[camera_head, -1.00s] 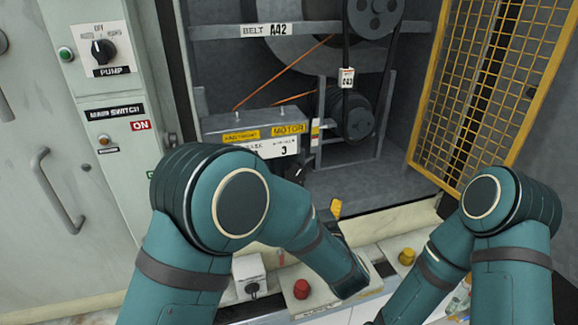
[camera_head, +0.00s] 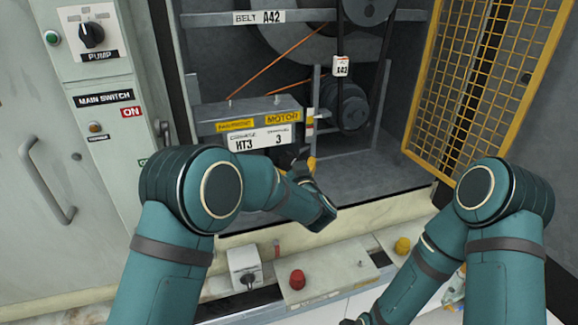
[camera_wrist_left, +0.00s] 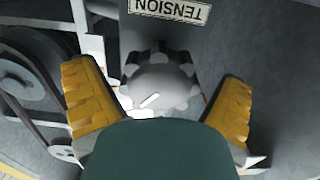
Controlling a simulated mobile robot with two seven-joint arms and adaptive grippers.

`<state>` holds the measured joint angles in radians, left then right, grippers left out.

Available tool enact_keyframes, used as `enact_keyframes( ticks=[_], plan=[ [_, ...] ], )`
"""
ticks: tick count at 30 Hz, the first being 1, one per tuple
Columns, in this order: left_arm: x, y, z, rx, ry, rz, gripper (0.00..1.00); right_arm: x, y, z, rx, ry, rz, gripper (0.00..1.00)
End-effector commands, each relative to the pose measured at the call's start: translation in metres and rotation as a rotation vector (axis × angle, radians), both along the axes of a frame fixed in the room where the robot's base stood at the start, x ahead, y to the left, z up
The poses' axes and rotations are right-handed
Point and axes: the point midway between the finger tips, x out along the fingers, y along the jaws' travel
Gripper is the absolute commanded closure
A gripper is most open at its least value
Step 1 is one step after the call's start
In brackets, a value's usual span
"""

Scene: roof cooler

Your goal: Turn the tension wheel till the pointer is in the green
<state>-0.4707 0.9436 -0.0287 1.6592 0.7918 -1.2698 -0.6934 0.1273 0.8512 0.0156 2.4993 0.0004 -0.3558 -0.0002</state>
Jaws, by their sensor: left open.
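The tension wheel, a grey lobed knob with a white mark (camera_wrist_left: 160,84), is in the left wrist view below an upside-down TENSION label (camera_wrist_left: 170,9). My left gripper is open, its yellow fingers on either side of the wheel (camera_wrist_left: 157,85); whether they touch it I cannot tell. In the head view my left gripper (camera_head: 303,160) is at the front of the motor box (camera_head: 225,112), mostly hidden by its own wrist, and the wheel is hidden. A small coloured strip (camera_head: 309,122) is at the box's right end; no pointer can be read. My right gripper is out of view below the lower edge.
A yellow mesh door (camera_head: 470,90) stands open at the right. A black belt and pulley (camera_head: 345,105) are behind the motor box. A switch panel (camera_head: 105,90) is at the left. A ledge with a red button (camera_head: 297,279) and a yellow button (camera_head: 402,245) runs below.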

Motion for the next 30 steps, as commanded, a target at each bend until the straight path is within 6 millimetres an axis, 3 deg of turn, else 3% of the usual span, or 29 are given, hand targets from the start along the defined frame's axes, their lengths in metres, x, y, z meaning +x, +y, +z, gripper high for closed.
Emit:
enact_keyframes(
  ticks=[9, 15, 23, 30],
  plan=[
    [0.002, 0.001, 0.0, 0.0, 0.0, 0.001, 0.06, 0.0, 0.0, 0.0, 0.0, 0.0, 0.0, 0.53],
    [0.002, 0.001, 0.0, 0.0, 0.0, 0.001, 0.75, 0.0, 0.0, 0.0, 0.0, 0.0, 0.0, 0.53],
    [0.002, 0.001, 0.001, 0.012, 0.004, 0.0, 0.74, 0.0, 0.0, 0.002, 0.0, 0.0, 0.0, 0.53],
    [0.001, 0.001, 0.003, 0.103, 0.033, 0.0, 0.74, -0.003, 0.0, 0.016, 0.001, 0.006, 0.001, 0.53]
  ],
)
